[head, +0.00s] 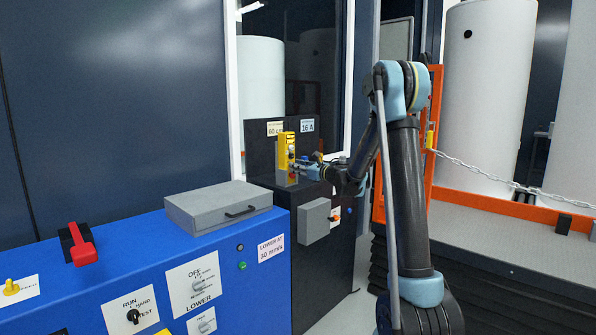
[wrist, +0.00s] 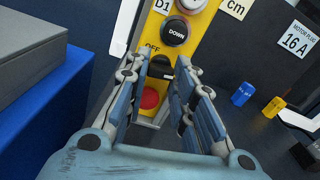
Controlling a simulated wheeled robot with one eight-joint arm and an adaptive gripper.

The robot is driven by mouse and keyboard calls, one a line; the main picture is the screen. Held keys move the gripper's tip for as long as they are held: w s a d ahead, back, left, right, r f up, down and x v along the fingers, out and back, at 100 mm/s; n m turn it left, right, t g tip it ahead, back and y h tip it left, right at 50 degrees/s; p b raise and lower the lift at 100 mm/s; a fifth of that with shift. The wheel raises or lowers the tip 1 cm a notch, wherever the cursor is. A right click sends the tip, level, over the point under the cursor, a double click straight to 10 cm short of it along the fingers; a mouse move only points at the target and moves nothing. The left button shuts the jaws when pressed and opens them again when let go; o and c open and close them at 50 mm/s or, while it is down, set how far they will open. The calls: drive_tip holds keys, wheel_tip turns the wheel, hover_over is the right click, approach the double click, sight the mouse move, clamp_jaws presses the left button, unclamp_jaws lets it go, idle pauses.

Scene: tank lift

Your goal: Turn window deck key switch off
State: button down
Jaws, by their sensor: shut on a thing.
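The yellow control box (head: 284,152) stands upright on the dark cabinet by the window in the head view. In the wrist view its yellow face (wrist: 205,15) carries a black DOWN button (wrist: 176,32), an OFF label (wrist: 152,47), a dark switch (wrist: 161,67) and a red button (wrist: 149,98) below. My gripper (wrist: 162,62) has its fingertips on either side of the dark switch and is shut on it. The switch's lower part is partly hidden by the fingers, and I cannot tell its exact angle. In the head view my gripper (head: 302,168) reaches the box from the right.
A blue console (head: 130,245) with a red lever (head: 80,247) and a grey case (head: 218,203) lies at the left. Blue (wrist: 243,93) and yellow (wrist: 273,107) plugs stand beside the box. An orange frame with a chain (head: 490,175) is at the right.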

drive_tip(key=shift+n, duration=0.6)
drive_tip(key=c, duration=1.3)
unclamp_jaws()
drive_tip(key=shift+c, duration=0.2)
drive_tip(key=shift+d, duration=0.1)
drive_tip(key=v, duration=1.1)
drive_tip(key=shift+s+d, duration=0.3)
drive_tip(key=shift+c, duration=0.3)
